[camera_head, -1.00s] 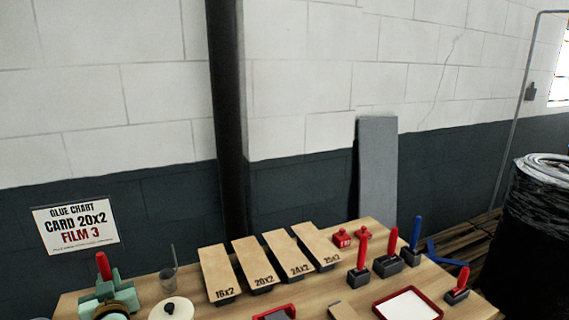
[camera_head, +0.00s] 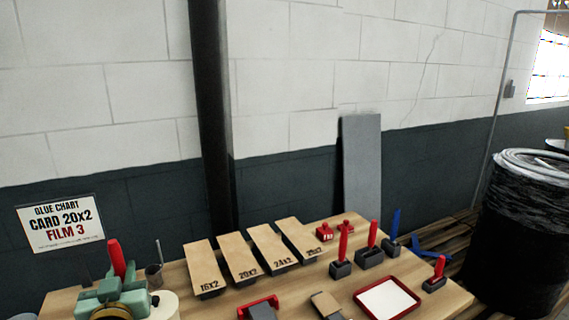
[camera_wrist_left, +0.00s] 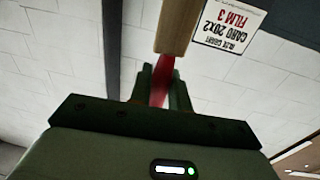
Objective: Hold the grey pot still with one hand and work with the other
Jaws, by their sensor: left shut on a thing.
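The grey pot (camera_head: 153,279) is a small cup with a thin stick standing in it, at the left of the table in the head view. My left gripper (camera_head: 117,277) is just left of it, and its green body hides part of the table. It is shut on a red handle (camera_head: 117,257) that points up. In the left wrist view, the red handle (camera_wrist_left: 160,88) sits between the fingers, with a wooden part (camera_wrist_left: 178,25) beyond it. I cannot tell whether the gripper touches the pot. My right gripper is not in view.
Several labelled wooden boards (camera_head: 240,259) lie mid-table. Behind and right stand red-handled tools (camera_head: 342,246) and a blue one (camera_head: 393,228). A red-rimmed white tray (camera_head: 387,299) lies at the front right. A white round container (camera_head: 165,306) stands close to my gripper. A black bin (camera_head: 522,235) stands right.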

